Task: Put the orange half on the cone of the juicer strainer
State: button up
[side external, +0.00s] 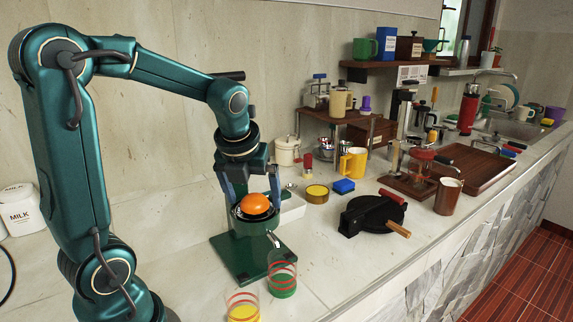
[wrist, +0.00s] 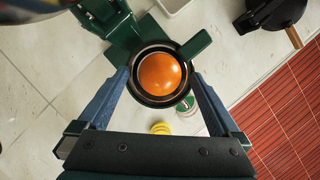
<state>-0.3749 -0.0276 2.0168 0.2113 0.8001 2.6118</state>
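The orange half (side external: 255,204) sits dome up, roughly centred in the dark round strainer (side external: 237,213) on top of the green juicer (side external: 240,250). The cone is hidden beneath it. In the wrist view the orange half (wrist: 160,74) lies inside the strainer's dark ring (wrist: 160,101). My gripper (side external: 255,198) is directly above and around the juicer top, pointing down. Its two blue fingers stand wide apart, one on each side, with visible gaps to the orange. The wrist view also shows my gripper (wrist: 160,76) spread and not touching the orange.
Two striped glasses stand in front of the juicer, one with yellow (side external: 243,307) and one with green (side external: 283,275). A black waffle-iron-like appliance (side external: 370,216) lies to the right. Counter left of the juicer is clear.

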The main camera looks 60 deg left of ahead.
jog(key=shift+r, duration=0.1)
jog(key=v, duration=1.1)
jog(key=s+d+f+n+t+h, duration=0.1)
jog(key=s+d+f+n, duration=0.2)
jog(key=n, duration=1)
jog(key=s+d+f+n+t+h, duration=0.1)
jog(key=s+d+f+n, duration=0.3)
jog(key=n, duration=1)
jog(key=d+f+h, duration=0.1)
jog(key=d, duration=0.2)
jog(key=shift+d+f, duration=0.25)
jog(key=shift+f, duration=0.1)
